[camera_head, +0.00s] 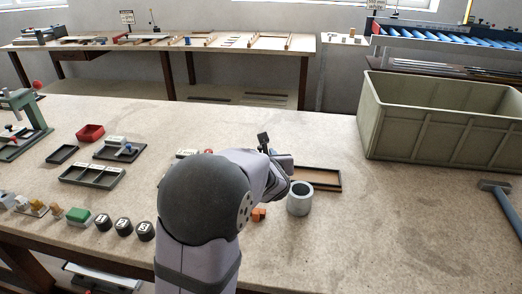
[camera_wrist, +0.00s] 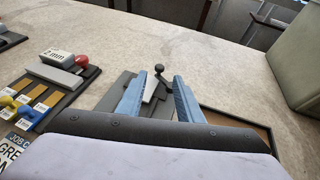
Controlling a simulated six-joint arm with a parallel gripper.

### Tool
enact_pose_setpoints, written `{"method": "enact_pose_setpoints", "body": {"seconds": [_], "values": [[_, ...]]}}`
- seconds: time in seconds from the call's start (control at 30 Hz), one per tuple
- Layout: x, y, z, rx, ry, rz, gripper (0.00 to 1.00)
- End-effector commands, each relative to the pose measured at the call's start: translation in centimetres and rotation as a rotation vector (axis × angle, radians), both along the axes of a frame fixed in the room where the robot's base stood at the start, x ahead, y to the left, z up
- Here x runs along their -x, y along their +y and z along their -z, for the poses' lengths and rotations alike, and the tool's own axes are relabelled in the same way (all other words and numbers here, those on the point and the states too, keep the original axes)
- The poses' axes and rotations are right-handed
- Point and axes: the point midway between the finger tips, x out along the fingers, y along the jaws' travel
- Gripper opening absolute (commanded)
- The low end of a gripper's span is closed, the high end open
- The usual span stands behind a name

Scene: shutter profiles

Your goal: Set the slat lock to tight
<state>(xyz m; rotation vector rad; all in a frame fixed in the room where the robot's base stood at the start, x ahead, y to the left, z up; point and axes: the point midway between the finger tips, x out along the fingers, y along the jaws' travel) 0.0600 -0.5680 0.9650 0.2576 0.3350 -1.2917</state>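In the wrist view, a small grey fixture with a short lever ending in a black ball knob (camera_wrist: 159,69) stands just beyond my fingertips; I take it for the slat lock. A light grey strip (camera_wrist: 151,90) lies between the fingers. My gripper (camera_wrist: 160,84) is open, its two blue-grey fingers apart on either side of the fixture, with no visible grip on it. In the head view my gripper (camera_head: 279,166) is low over the table, left of a brown tray, and my arm hides most of the fixture. The lever's setting cannot be read.
The brown tray (camera_head: 318,178) and a grey cup (camera_head: 300,199) are close to my gripper's right. A black board with a "2 mm" block (camera_wrist: 58,57) and red knob (camera_wrist: 81,60) is at left. A large green-grey crate (camera_head: 440,115) stands at back right. A hammer (camera_head: 500,198) lies right.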

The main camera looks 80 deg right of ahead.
Motion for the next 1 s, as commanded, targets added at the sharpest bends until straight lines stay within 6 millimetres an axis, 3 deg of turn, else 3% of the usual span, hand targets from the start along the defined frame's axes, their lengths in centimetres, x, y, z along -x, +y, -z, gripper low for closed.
{"method": "enact_pose_setpoints", "body": {"seconds": [0.27,0.7,1.0], "values": [[-0.2,-0.9,0.3,-0.001,-0.001,-0.001,0.33],[-1.5,-5.2,2.1,0.000,-0.001,-0.002,0.33],[-1.8,-6.5,2.7,0.001,0.000,-0.001,0.33]]}}
